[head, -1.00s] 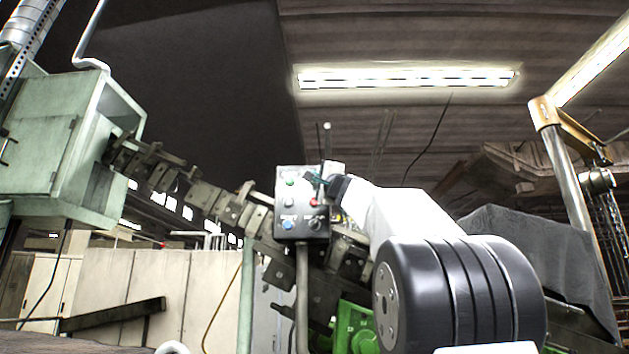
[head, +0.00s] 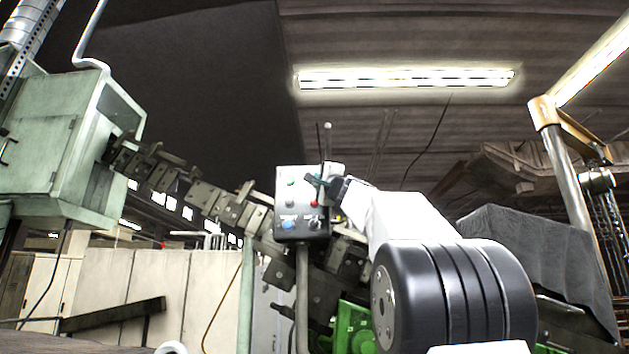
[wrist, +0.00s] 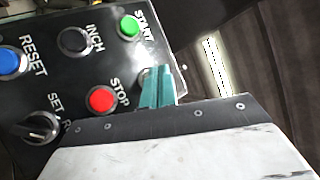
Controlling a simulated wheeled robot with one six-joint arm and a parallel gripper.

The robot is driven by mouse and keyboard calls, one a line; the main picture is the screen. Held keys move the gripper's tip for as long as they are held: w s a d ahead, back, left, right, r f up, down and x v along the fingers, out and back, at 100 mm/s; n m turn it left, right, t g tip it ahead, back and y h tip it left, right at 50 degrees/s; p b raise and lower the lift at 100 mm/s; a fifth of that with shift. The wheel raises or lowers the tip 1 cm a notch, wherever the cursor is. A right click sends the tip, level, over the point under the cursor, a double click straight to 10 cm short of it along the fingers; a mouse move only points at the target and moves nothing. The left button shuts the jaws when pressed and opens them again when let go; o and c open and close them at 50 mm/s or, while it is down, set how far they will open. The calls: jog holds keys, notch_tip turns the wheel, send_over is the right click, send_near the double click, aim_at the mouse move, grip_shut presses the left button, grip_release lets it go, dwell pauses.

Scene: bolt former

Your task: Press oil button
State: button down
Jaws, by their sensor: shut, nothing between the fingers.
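The control box (head: 301,232) stands on a post in the middle of the head view, its buttons facing me. In the wrist view, its dark panel (wrist: 60,85) fills the upper left. My gripper (wrist: 157,88), with teal fingers, is shut and empty. It also shows in the head view (head: 316,181) at the box's upper right. The fingertips lie over a button with a pale ring (wrist: 145,74), between START and STOP. The fingers mostly hide that button and I see no oil label. I cannot tell whether they touch it.
Close by are the green START button (wrist: 129,27), red STOP button (wrist: 102,99), black INCH button (wrist: 75,40), blue RESET button (wrist: 11,62) and a black selector knob (wrist: 40,126). A metal chain-like conveyor (head: 215,202) runs behind the box. A green cabinet (head: 40,150) stands at left.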

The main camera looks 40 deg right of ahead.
jog(key=shift+w+d, duration=0.3)
jog(key=shift+d, duration=0.05)
dwell(0.7)
jog(key=shift+a, duration=0.1)
jog(key=shift+s+a, duration=0.55)
jog(key=shift+s, duration=0.05)
dwell(0.3)
jog(key=shift+s+a, duration=1.65)
jog(key=shift+a, duration=0.25)
